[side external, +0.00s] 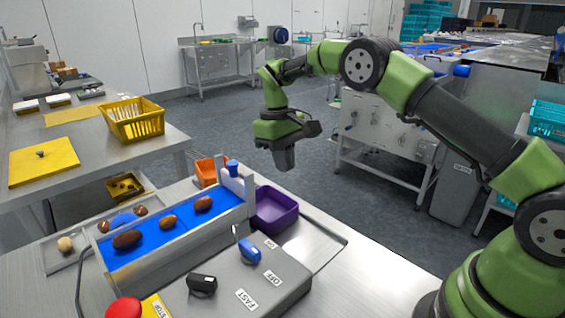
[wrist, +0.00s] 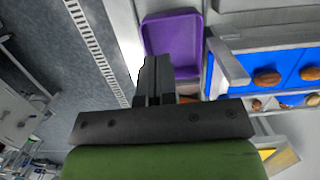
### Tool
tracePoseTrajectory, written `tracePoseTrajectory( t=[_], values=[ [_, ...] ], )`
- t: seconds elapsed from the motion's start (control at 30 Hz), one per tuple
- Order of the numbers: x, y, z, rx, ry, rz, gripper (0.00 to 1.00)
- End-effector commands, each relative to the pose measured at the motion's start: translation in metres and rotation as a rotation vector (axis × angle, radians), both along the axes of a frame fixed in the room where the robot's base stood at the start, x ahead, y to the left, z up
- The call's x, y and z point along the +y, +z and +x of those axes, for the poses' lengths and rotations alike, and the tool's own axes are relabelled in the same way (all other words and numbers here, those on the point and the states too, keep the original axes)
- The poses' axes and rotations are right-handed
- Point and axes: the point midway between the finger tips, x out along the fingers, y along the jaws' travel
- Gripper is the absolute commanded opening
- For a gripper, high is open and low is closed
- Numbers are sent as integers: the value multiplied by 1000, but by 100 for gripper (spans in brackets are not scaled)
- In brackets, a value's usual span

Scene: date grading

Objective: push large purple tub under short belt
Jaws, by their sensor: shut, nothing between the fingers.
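The large purple tub (side external: 275,211) sits on the metal table just right of the end of the short blue belt (side external: 180,235) in the side view. It is upright and looks empty. In the wrist view the tub (wrist: 172,42) lies beyond my fingers, beside the belt (wrist: 262,68). My gripper (side external: 281,168) is shut and empty. It hangs above and behind the tub in the side view, apart from it. In the wrist view my gripper (wrist: 154,68) covers the tub's near left corner. Several brown dates, one of them the date (side external: 127,239), lie on the belt.
An orange bin (side external: 210,170) stands behind the belt. A control box (side external: 240,280) with knobs and a red button (side external: 123,308) are in front. A yellow basket (side external: 137,120) is on the left table. Bare tabletop (side external: 345,265) lies right of the control box.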

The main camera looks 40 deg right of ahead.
Motion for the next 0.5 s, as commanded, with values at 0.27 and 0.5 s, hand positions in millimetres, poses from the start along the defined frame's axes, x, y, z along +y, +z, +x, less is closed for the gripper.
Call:
tracePoseTrajectory(
  t=[0.27, 0.5],
  values=[
    [-15, -26, 4, -120, 623, 6, 0],
    [-21, -54, 2, -272, 1517, -102, 0]
  ],
)
